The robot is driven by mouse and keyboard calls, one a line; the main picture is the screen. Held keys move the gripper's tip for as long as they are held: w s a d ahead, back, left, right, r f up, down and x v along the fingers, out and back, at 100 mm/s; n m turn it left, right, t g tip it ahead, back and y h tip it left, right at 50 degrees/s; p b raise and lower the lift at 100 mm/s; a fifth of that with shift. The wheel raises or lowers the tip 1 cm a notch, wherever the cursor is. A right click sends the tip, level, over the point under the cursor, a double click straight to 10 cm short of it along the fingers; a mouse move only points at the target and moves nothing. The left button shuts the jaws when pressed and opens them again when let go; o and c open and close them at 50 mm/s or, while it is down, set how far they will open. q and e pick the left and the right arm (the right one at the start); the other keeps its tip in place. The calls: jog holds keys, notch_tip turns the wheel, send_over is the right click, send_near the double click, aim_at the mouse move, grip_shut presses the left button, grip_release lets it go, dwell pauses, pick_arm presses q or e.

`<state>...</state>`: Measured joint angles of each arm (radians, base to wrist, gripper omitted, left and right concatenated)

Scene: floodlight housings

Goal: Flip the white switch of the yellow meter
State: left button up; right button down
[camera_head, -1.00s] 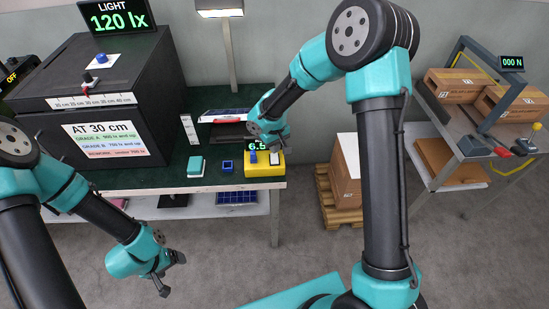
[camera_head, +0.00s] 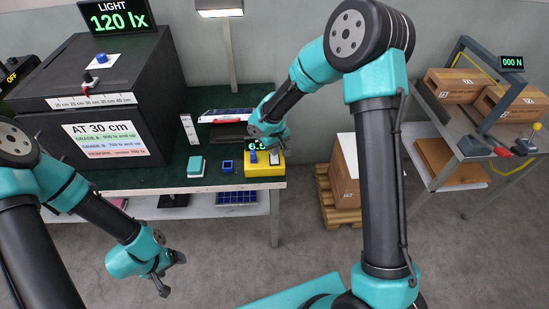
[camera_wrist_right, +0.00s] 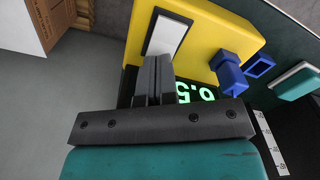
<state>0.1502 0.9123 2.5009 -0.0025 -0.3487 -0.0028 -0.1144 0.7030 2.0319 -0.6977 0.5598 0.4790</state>
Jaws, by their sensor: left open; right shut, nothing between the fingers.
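The yellow meter (camera_head: 264,170) sits at the front right corner of the dark green bench top. It carries a white switch (camera_head: 275,157), a blue part (camera_head: 253,157) and a green reading, partly covered by my gripper. In the right wrist view the white switch (camera_wrist_right: 166,35) lies on the yellow face (camera_wrist_right: 206,38). My right gripper (camera_head: 282,149) is shut and empty over the meter; its fingertips (camera_wrist_right: 155,60) overlap the near end of the switch in the right wrist view. I cannot tell whether they touch. My left gripper (camera_head: 171,277) is open and empty, low in front of the bench.
A small blue item (camera_head: 227,166) and a teal block (camera_head: 196,166) lie left of the meter. A black box (camera_head: 105,100) fills the bench's left side. A boxed pallet (camera_head: 343,185) stands on the floor to the right. Floor before the bench is clear.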

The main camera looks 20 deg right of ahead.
jog(key=shift+f, duration=0.65)
dwell(0.4)
jog(key=shift+r, duration=3.55)
